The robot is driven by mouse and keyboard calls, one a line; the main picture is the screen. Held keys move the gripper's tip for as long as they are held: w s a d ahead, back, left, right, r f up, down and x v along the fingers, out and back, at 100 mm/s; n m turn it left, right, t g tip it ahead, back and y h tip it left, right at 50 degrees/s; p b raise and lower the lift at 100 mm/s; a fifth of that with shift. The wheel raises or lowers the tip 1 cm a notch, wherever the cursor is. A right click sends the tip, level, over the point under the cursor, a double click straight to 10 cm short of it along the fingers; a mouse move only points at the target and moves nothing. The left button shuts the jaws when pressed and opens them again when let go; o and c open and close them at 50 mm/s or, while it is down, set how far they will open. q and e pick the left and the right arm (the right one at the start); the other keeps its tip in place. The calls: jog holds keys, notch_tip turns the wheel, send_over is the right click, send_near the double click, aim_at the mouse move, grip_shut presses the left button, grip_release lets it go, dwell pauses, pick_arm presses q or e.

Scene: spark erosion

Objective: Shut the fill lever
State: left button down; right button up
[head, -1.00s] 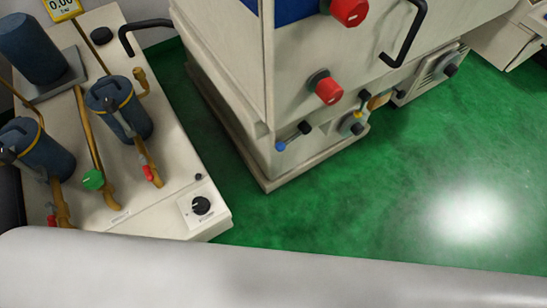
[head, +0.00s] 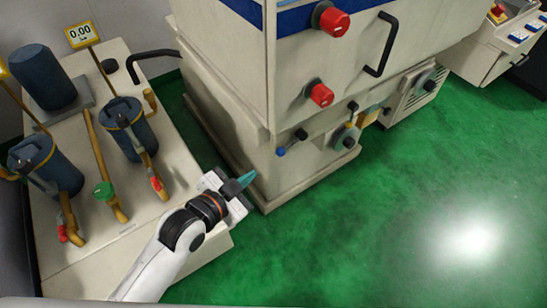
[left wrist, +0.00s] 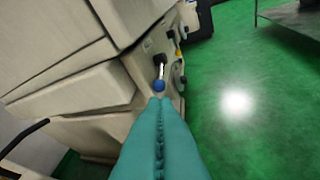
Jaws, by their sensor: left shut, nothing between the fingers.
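A small lever with a blue knob (head: 281,151) sticks out of the lower front of the large beige machine; no label on it is readable, but it is the likely fill lever. Its metal rod slants from a black pivot down to the blue knob. In the left wrist view the blue knob (left wrist: 159,86) shows just beyond my fingertips. My left gripper (head: 247,179) has its teal fingers shut and empty, pointing toward the machine. In the head view it is left of and below the knob, apart from it. My right gripper is not in view.
The beige machine (head: 225,90) carries red knobs (head: 320,94) and a black handle (head: 388,45) above the lever. At left, a bench (head: 165,225) holds dark blue canisters (head: 130,128), brass pipes and a green valve knob (head: 104,191). Green floor (head: 400,210) at right is clear.

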pick_arm(q)
notch_tip(320, 180, up, 3)
jog(key=p, duration=0.2)
send_near(286, 147)
jog(key=w+d+r, duration=0.1)
jog(key=d+r, duration=0.1)
jog(key=shift+m, duration=0.3)
jog(key=shift+w+d+f+p, duration=0.1)
jog(key=shift+w+f+p, duration=0.05)
jog(key=shift+w+f, duration=0.65)
jog(key=shift+w+d+f+p, duration=0.15)
jog(key=shift+w+f, duration=0.35)
jog(key=shift+f, duration=0.55)
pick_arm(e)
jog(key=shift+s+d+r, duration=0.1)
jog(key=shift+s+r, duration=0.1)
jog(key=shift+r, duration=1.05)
pick_arm(q)
jog(key=shift+a, duration=0.1)
